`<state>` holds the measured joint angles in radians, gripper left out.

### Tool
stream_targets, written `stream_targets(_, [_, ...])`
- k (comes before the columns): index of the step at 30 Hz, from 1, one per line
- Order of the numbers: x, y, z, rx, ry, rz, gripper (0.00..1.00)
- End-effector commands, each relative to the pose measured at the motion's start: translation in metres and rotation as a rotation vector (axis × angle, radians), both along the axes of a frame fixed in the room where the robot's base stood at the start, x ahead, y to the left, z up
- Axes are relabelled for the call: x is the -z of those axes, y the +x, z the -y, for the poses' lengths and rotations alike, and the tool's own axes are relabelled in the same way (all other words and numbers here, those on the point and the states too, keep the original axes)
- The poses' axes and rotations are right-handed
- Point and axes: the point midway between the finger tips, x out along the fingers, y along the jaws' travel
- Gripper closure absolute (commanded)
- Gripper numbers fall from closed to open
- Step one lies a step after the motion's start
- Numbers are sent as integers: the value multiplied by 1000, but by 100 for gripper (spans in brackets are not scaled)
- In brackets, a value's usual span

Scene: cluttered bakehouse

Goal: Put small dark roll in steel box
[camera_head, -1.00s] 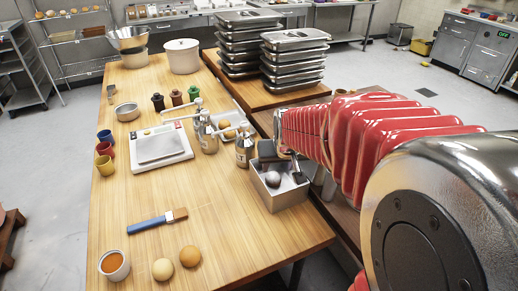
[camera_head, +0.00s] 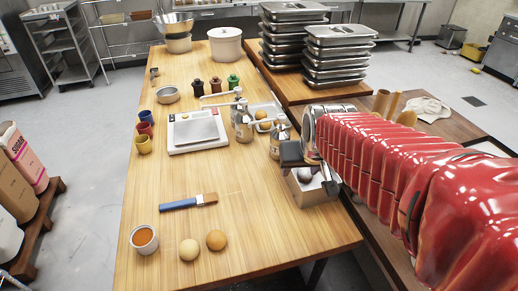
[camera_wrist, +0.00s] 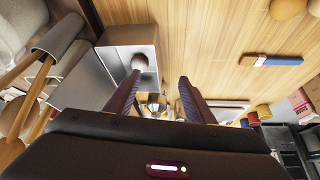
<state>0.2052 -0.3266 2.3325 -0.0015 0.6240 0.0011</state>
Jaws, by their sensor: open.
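The small dark roll (camera_head: 305,174) lies inside the open steel box (camera_head: 312,193), which stands at the table's right edge. In the wrist view, the roll (camera_wrist: 139,62) rests inside the box (camera_wrist: 128,32) near one wall. My gripper (camera_head: 308,170) is over the box in the head view and hides part of its rim. In the wrist view, my gripper's fingers (camera_wrist: 158,88) are spread apart with nothing between them. The roll is clear of both fingers there.
Metal dispensers (camera_head: 243,124) and a tray with rolls (camera_head: 264,113) stand behind the box. A scale (camera_head: 197,130), a blue-handled brush (camera_head: 188,202), two pale rolls (camera_head: 189,249) and a cup (camera_head: 144,239) are to the left. Stacked steel pans (camera_head: 339,60) stand behind.

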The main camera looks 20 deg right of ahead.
Motion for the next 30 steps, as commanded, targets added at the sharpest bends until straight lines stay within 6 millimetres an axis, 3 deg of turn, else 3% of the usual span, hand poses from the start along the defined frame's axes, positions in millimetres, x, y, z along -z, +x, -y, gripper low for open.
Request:
stream_targets(18, [-26,-88,-66,-147,2,-10,51])
stream_targets(24, [-28,-115,-80,-189,2,-14,51])
stream_targets(30, [-27,-127,-85,-206,3,-20,51])
